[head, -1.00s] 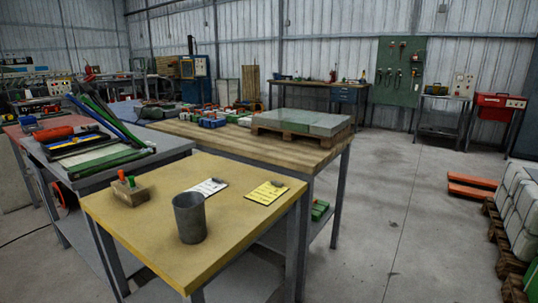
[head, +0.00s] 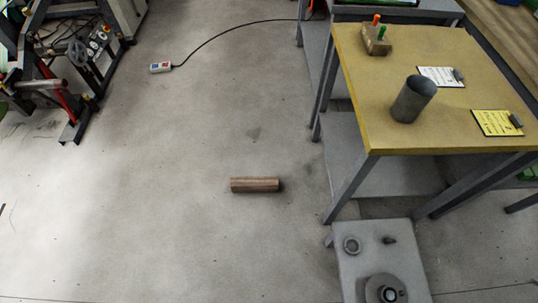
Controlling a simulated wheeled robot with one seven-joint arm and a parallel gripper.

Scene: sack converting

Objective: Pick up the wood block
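The wood block (head: 255,185) is a small brown bar lying on its side on the concrete floor in the head view, left of the yellow-topped table. Its long side runs across the picture. Nothing touches it apart from the floor, and all of it is in plain sight. My gripper is not in view.
The yellow-topped table (head: 450,130) at right holds a grey cup (head: 413,99), clipboards and a small holder (head: 377,40). A low grey surface (head: 365,275) with round metal parts is at lower right. A cable runs to a white box (head: 160,67). Floor around the block is clear.

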